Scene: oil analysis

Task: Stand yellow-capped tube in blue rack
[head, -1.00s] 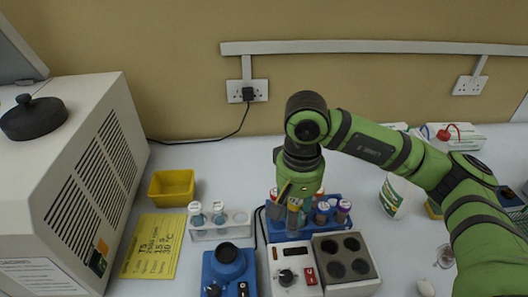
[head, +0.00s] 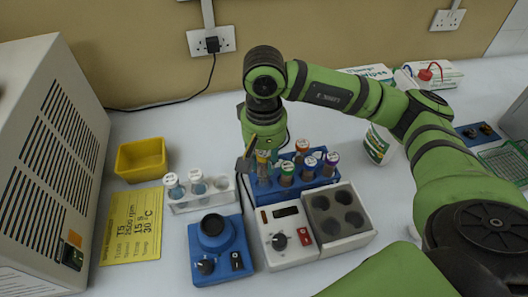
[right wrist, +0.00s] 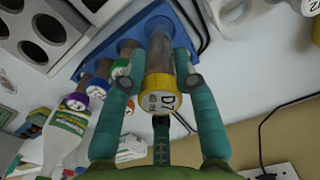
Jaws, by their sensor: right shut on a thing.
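My right gripper (head: 258,158) is shut on the yellow-capped tube (head: 263,173), at the left end of the blue rack (head: 298,188). In the right wrist view, the yellow cap (right wrist: 160,93) marked "D7" sits between the fingers of the gripper (right wrist: 160,85), and the clear body points away toward the rack (right wrist: 118,48). The tube looks about upright in the head view. Its lower end overlaps the rack's end; I cannot tell whether it is in a hole. Several other capped tubes stand in the rack. My left gripper is not in view.
A white rack (head: 208,199) with two tubes stands left of the blue rack. A blue device (head: 217,262) and a white heating block unit (head: 286,238) stand in front. A yellow bin (head: 141,158) and a yellow note (head: 132,225) lie farther left.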

